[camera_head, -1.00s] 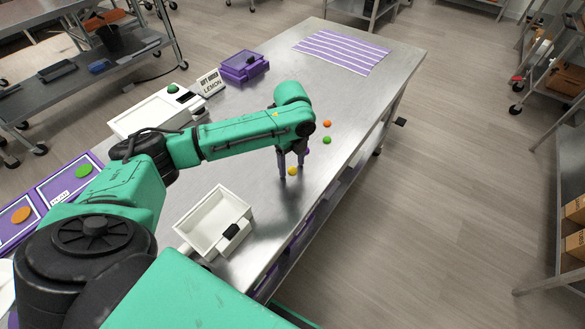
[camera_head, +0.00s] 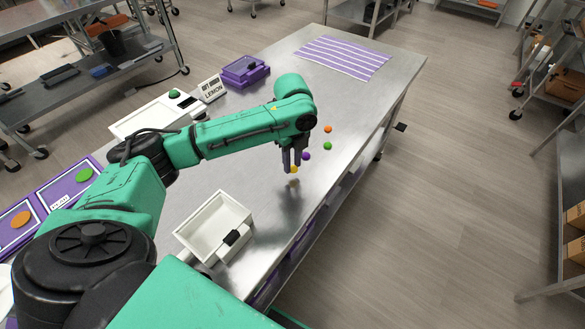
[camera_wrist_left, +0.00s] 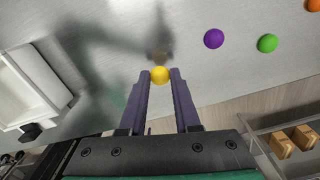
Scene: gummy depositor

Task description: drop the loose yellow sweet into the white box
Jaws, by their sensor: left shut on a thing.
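The yellow sweet (camera_head: 294,169) is a small ball held between the fingertips of my left gripper (camera_head: 292,168). It also shows between the fingers in the left wrist view (camera_wrist_left: 159,75). My left gripper is shut on it and holds it a little above the table, with a shadow below. The white box (camera_head: 183,235) is an open, empty-looking tray with a black clip on its near right side. It stands to the left of and nearer than the gripper, and shows at the left in the left wrist view (camera_wrist_left: 38,75). My right gripper is not in view.
Purple (camera_head: 306,156), green (camera_head: 327,146) and orange (camera_head: 327,129) sweets lie on the steel table (camera_head: 365,105) right of the gripper. A white machine (camera_head: 150,116), LEMON sign (camera_head: 211,86), purple box (camera_head: 244,70) and striped mat (camera_head: 343,52) stand further back.

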